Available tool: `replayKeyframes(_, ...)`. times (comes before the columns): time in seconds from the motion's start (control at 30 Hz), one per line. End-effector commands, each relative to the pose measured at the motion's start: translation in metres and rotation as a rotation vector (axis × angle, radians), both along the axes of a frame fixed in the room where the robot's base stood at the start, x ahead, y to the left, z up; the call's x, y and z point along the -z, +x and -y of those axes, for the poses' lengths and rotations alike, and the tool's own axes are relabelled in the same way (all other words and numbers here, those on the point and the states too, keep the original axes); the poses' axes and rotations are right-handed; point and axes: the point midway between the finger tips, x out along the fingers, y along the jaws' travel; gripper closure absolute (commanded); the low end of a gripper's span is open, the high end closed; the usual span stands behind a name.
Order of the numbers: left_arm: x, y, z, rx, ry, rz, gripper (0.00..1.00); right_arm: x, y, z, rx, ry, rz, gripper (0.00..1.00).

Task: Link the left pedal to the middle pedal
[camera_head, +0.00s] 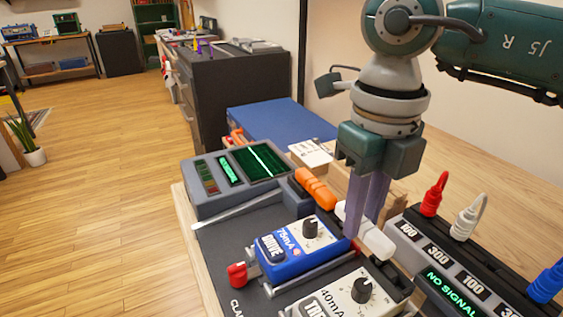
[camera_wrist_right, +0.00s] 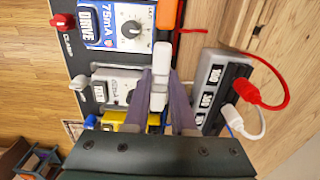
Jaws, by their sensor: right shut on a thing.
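My right gripper (camera_head: 364,225) comes down from above, with its two long purple fingers closed on a white plug-like piece (camera_head: 378,243). The right wrist view shows this white piece (camera_wrist_right: 158,92) between the fingers (camera_wrist_right: 164,105). An orange cylindrical piece (camera_head: 316,188) lies just beyond it; whether the two are joined is unclear. The blue DRIVE pedal (camera_head: 284,249) sits beside the fingers. The white pedal (camera_head: 345,300) is nearer and cut off by the frame; the right wrist view shows it (camera_wrist_right: 117,88) between the blue pedal (camera_wrist_right: 110,25) and a yellow pedal (camera_wrist_right: 112,117). My left gripper is out of view.
A grey supply box (camera_head: 408,227) reading NO SIGNAL, with red (camera_head: 433,196) and white (camera_head: 468,217) plugs, stands right of the pedals. A grey meter unit with green screens (camera_head: 215,190) stands behind the dark pedalboard (camera_head: 228,235). A red knob-like piece (camera_head: 237,274) sits left of the blue pedal.

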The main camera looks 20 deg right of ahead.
Motion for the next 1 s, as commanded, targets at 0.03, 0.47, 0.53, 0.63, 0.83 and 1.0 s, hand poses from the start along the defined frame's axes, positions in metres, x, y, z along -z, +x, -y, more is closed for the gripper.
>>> replayKeyframes(0.03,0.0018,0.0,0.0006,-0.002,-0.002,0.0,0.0,0.0019,0.0001,0.0002,0.0,0.0,0.0,1.0)
replayKeyframes(0.47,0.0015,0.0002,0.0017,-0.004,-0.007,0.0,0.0,0.002,0.0,0.0001,0.0,0.0,0.0,1.0)
replayKeyframes(0.53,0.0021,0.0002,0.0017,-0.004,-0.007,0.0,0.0,0.0027,0.0,0.0001,0.0,0.0,0.0,1.0)
replayKeyframes(0.63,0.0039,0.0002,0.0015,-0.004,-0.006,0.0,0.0,0.0048,-0.0001,0.0002,0.0,0.0,0.0,1.0)
replayKeyframes(0.83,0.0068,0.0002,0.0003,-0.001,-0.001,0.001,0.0,0.0083,-0.0001,0.0002,0.0,-0.001,-0.001,1.0)
replayKeyframes(1.0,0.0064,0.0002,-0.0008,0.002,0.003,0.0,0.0,0.0078,-0.0001,0.0002,0.0,0.0,-0.001,1.0)
